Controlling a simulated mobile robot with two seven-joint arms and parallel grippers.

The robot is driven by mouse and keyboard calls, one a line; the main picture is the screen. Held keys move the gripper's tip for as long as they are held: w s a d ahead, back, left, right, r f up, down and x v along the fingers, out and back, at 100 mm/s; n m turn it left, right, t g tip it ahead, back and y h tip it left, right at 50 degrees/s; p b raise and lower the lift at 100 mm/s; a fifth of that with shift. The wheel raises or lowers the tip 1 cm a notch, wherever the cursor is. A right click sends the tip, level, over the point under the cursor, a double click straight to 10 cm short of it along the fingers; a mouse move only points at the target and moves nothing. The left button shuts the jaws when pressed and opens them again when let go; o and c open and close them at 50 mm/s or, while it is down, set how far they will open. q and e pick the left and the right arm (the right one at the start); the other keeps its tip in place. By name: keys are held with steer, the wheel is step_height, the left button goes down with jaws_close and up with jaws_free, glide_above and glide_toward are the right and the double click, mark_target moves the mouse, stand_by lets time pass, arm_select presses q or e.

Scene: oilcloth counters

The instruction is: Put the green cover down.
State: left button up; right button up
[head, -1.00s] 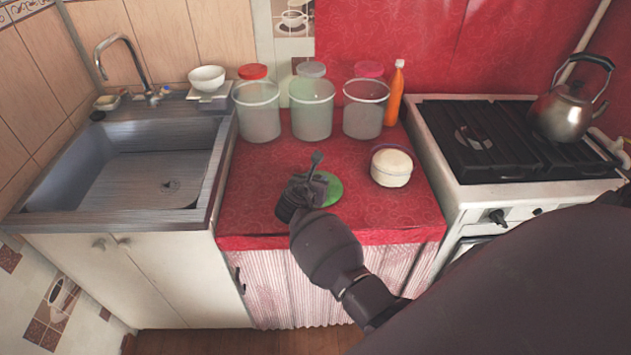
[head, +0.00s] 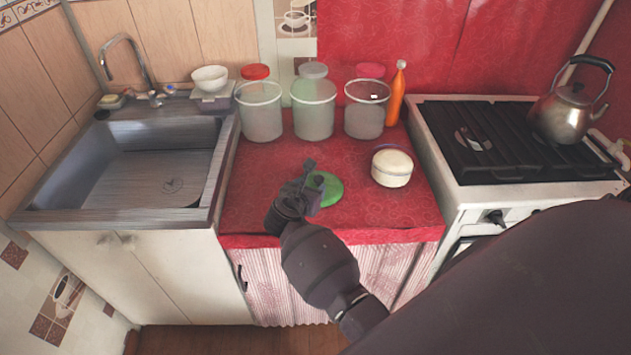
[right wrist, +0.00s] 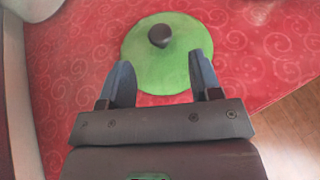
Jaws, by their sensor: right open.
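The green cover (head: 327,190) lies flat on the red oilcloth counter (head: 255,190), left of the white round pot. In the right wrist view the green cover (right wrist: 165,60) shows whole in outline, with a dark knob at its middle. My right gripper (head: 310,178) is at the cover's left side in the head view and hides part of it. In the right wrist view my right gripper (right wrist: 160,75) is open, its two fingers apart over the cover's near part, with the knob beyond the fingertips and not held. My left gripper is not in view.
A white round pot (head: 391,168) stands right of the cover. Several clear jars, one of them in the middle (head: 314,110), and an orange bottle (head: 397,95) stand at the back. The sink (head: 150,170) is left, the stove (head: 500,150) right.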

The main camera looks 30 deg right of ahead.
steer(key=v, duration=0.5)
steer(key=shift+s+a+p, duration=0.2)
steer(key=shift+p, duration=0.1)
steer(key=s+f+m+t+y, duration=0.2)
steer(key=s+f+m+y, duration=0.4)
steer(key=s+f+m, duration=0.4)
steer(key=s+a+r+m+t+y, duration=0.1)
steer(key=s+m+y, duration=0.3)
steer(key=s+m, duration=0.9)
steer(key=shift+r+m+t+y, duration=0.3)
steer(key=shift+r+m+t, duration=0.1)
steer(key=shift+m, duration=0.2)
steer(key=shift+s, duration=0.15)
